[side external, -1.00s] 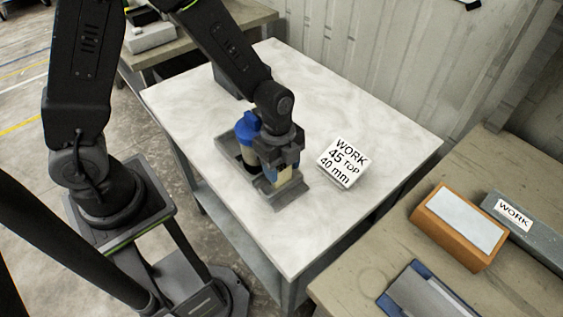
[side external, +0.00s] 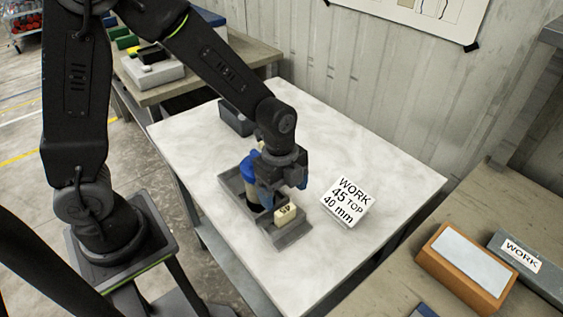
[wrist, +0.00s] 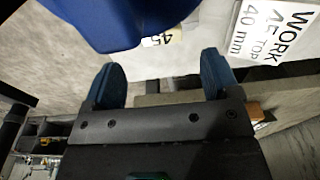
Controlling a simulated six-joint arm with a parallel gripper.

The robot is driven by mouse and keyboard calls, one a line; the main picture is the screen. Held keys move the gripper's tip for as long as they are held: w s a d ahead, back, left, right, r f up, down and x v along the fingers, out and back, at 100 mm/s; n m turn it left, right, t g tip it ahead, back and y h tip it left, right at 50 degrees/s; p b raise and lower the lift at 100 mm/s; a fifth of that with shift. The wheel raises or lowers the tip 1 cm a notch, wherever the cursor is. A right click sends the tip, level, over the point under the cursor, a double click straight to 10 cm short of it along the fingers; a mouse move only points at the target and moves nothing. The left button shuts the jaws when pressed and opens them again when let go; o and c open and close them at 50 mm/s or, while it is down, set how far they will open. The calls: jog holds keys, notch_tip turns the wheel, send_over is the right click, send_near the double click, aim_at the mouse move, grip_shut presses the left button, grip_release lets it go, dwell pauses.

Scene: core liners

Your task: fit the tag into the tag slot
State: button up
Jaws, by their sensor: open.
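The tag is a small cream block marked 45 (side external: 286,213), standing at the near end of a grey holder (side external: 291,238) on the white table. Its lower part is hidden in or behind the holder's end, where the tag slot is, so I cannot tell how deep it sits. In the wrist view the tag (wrist: 163,38) shows partly behind a large blue cap (wrist: 110,18). My gripper (side external: 283,189) is open and empty, with its blue fingertips above the tag and apart from it. The blue-capped liner (side external: 249,168) lies in the holder behind my gripper.
A white sign reading WORK 45 TOP 40 mm (side external: 345,202) stands right of the holder. A dark grey bin (side external: 236,120) is at the table's far side. The table's back right is clear.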

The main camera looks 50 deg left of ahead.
notch_tip(320, 180, up, 9)
jog(key=shift+a, duration=0.45)
jog(key=s+a+r+n+t, duration=0.2)
jog(key=s+n, duration=0.4)
jog(key=n, duration=0.3)
jog(key=s+a+r+n+t+y, duration=0.1)
jog(key=s+a+r+n+t, duration=0.2)
jog(key=s+r+n, duration=0.3)
jog(key=a+r+n, duration=0.1)
jog(key=n, duration=0.2)
jog(key=shift+a+r+t, duration=0.3)
jog(key=shift+a, duration=0.1)
